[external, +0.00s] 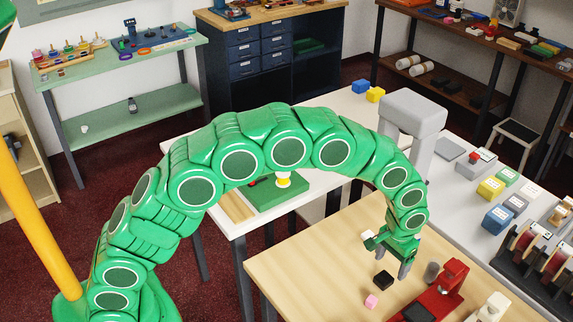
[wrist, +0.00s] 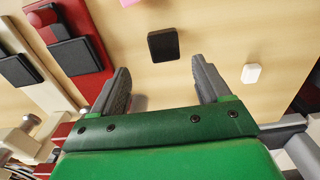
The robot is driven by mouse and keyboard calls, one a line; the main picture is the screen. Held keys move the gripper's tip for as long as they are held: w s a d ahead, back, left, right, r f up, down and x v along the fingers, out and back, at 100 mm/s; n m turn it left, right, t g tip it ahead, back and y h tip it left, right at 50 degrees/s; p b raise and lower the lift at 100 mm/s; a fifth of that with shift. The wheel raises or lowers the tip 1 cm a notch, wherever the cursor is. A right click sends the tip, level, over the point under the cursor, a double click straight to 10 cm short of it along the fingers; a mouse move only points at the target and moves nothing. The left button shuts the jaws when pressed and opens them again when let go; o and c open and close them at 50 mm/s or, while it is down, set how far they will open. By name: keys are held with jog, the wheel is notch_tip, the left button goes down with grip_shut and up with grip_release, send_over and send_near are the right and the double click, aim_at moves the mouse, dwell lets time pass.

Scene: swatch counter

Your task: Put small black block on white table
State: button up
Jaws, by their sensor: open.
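The small black block (external: 383,279) lies flat on the light wooden table in the external view. In the wrist view the block (wrist: 163,45) is just beyond my fingertips, roughly centred on the gap between them and apart from both. My gripper (external: 396,263) is low over the wooden table, open and empty; its two grey fingers also show in the wrist view (wrist: 161,72). The white table (external: 312,187) stands behind the wooden table, partly covered by my arm in the external view.
A pink block (external: 371,301) lies near the black block. A white block (wrist: 251,73) lies to its right in the wrist view. A red device (external: 449,279) and a grey cylinder (external: 431,272) stand close by.

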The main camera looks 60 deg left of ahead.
aim_at(383, 279)
jog(key=shift+s+a+f, duration=0.15)
jog(key=shift+f, duration=1)
jog(key=shift+s+a+f, duration=0.1)
jog(key=shift+s+f, duration=0.05)
jog(key=shift+f, duration=1.05)
jog(key=shift+s+a+f, duration=0.15)
jog(key=shift+f, duration=1)
jog(key=c, duration=1.2)
jog(key=shift+w+r, duration=0.1)
jog(key=shift+r, duration=0.5)
jog(key=shift+c, duration=0.2)
notch_tip(383, 279, up, 2)
jog(key=shift+r, duration=0.2)
jog(key=s+a+r, duration=0.2)
jog(key=s+r, duration=0.2)
jog(key=s, duration=0.2)
jog(key=s+a+r, duration=0.2)
jog(key=s+r, duration=0.3)
jog(key=s, duration=0.2)
jog(key=shift+a+r, duration=0.25)
jog(key=shift+a, duration=0.05)
jog(key=shift+s, duration=0.1)
